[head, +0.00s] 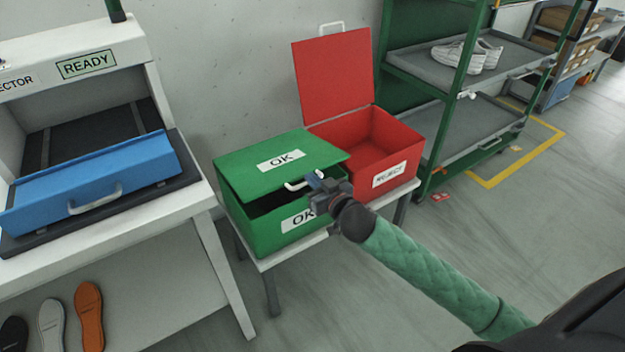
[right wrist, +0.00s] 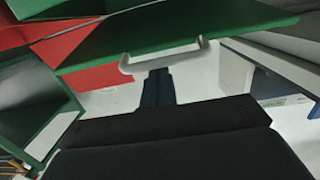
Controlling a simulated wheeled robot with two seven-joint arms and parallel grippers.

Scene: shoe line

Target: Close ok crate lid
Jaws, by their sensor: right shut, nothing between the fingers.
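The green OK crate (head: 260,232) stands on a small white table, with an OK label on its front. Its green lid (head: 250,160) is partly lowered and tilted, with a dark gap between the lid's front edge and the crate. The lid's white handle (head: 300,184) is at the lid's front edge. My right gripper (head: 316,182) is shut and empty right at the handle. In the right wrist view, the lid (right wrist: 190,30) and its handle (right wrist: 165,58) show close to the fingers; I cannot tell whether they touch. My left gripper is not in view.
The red REJECT crate (head: 372,150) stands open beside the green one, its red lid (head: 335,75) upright. A metal detector with a blue cover (head: 95,185) is at left. A green rack (head: 455,95) holding white shoes (head: 467,55) is at right.

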